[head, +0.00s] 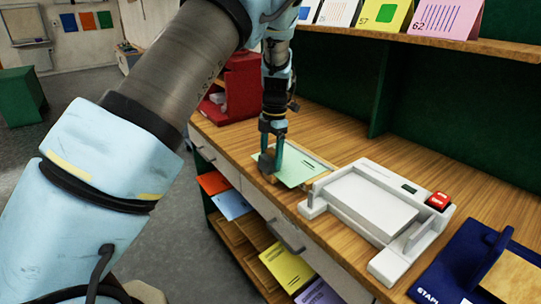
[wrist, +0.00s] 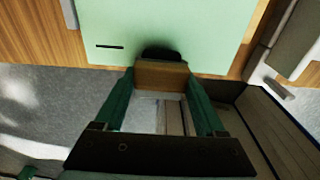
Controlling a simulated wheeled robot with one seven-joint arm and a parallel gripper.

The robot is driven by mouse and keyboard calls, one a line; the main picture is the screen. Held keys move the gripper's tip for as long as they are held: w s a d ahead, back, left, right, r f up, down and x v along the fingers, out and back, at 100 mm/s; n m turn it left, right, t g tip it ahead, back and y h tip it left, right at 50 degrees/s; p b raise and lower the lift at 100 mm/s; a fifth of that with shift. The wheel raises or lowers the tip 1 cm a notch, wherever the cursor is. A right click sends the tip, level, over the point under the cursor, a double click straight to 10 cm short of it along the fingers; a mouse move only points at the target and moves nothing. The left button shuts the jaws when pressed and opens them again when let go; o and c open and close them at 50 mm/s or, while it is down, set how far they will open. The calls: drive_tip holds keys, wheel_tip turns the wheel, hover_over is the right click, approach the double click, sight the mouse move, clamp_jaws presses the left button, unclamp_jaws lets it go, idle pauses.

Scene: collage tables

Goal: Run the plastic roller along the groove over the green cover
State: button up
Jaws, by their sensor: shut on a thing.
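The pale green cover (head: 297,168) lies on the wooden table near its front edge, left of the white machine. It fills the upper part of the wrist view (wrist: 190,25), with a short black line on its left. My gripper (head: 271,160) points down at the cover's left front edge. In the wrist view my gripper (wrist: 160,80) is shut on a small tan block with a dark rounded end, which looks like the roller (wrist: 160,76). The dark end overlaps the cover's near edge; I cannot tell whether it touches.
A white machine (head: 354,172) with a red button stands just right of the cover. A dark blue stapler (head: 460,262) is further right. A red holder (head: 240,88) stands behind to the left. Coloured sheets (head: 287,270) lie on shelves below. Cards stand on the upper shelf.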

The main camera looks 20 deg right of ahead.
drive_tip(key=shift+w+d+p, duration=0.15)
drive_tip(key=shift+d+p, duration=0.3)
drive_tip(key=shift+d, duration=0.45)
drive_tip(key=shift+w+d+p, duration=0.2)
drive_tip(key=shift+d+p, duration=0.25)
drive_tip(key=shift+d, duration=0.55)
drive_tip(key=shift+w+d+p, duration=0.2)
drive_tip(key=shift+d+p, duration=0.25)
drive_tip(key=shift+d, duration=0.6)
drive_tip(key=shift+w+d+p, duration=0.2)
drive_tip(key=shift+d+p, duration=0.15)
drive_tip(key=shift+d, duration=0.6)
drive_tip(key=shift+w+d+p, duration=0.2)
drive_tip(key=shift+d+p, duration=0.05)
drive_tip(key=shift+d, duration=0.65)
drive_tip(key=shift+w+d+p, duration=0.15)
drive_tip(key=shift+d+p, duration=0.05)
drive_tip(key=shift+d, duration=0.65)
